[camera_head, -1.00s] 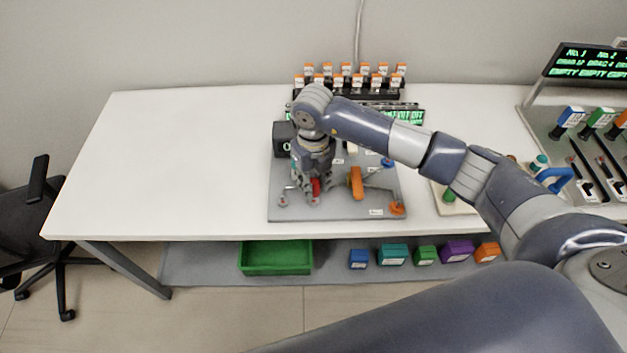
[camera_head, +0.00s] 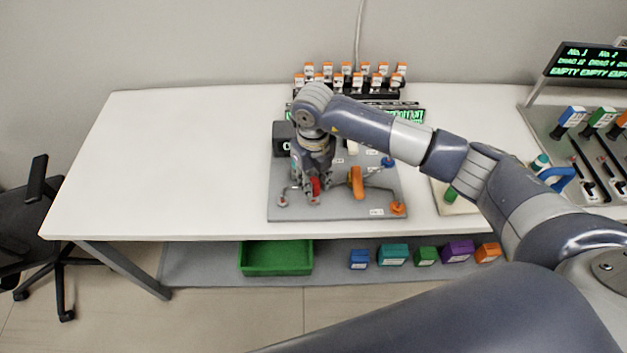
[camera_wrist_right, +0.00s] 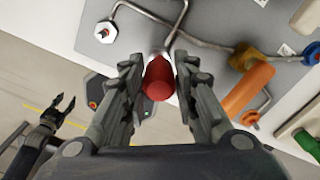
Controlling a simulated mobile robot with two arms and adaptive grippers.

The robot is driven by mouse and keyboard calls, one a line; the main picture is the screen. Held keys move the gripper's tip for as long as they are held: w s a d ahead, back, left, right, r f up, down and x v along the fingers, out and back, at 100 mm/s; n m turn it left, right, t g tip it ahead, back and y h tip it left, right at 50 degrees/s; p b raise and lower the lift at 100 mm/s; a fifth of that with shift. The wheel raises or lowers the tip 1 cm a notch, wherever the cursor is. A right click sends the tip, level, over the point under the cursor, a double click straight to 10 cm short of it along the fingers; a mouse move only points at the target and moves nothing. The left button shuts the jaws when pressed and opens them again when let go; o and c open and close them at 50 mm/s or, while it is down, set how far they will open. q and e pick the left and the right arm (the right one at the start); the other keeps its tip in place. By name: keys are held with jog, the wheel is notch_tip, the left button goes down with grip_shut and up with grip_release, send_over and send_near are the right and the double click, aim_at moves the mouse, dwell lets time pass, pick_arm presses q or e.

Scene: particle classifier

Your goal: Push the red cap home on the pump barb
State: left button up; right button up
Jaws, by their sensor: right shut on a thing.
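The red cap (camera_wrist_right: 159,80) sits between the fingers of my right gripper (camera_wrist_right: 158,82) in the right wrist view. The fingers are shut on it. In the head view the cap (camera_head: 316,186) shows as a small red spot at my right gripper (camera_head: 312,193), low over the front left part of the grey panel (camera_head: 340,211). A metal tube (camera_wrist_right: 166,46) lies just beyond the cap; the barb is hidden, and I cannot tell how far the cap is on it.
An orange handle (camera_head: 356,182) stands right of my right gripper on the panel. A dark box (camera_head: 283,138) is behind it. Orange-topped vials (camera_head: 342,80) stand in a back rack. A green tray (camera_head: 275,258) is below the table. The table's left side is clear.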

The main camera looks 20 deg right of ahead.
aim_at(314, 189)
jog(key=shift+f+b, duration=1.4)
jog(key=shift+f, duration=0.2)
jog(key=shift+f, duration=0.2)
jog(key=o, duration=1.1)
jog(key=shift+c, duration=0.2)
jog(key=shift+r, duration=0.15)
notch_tip(314, 189, up, 12)
jog(key=shift+f, duration=0.1)
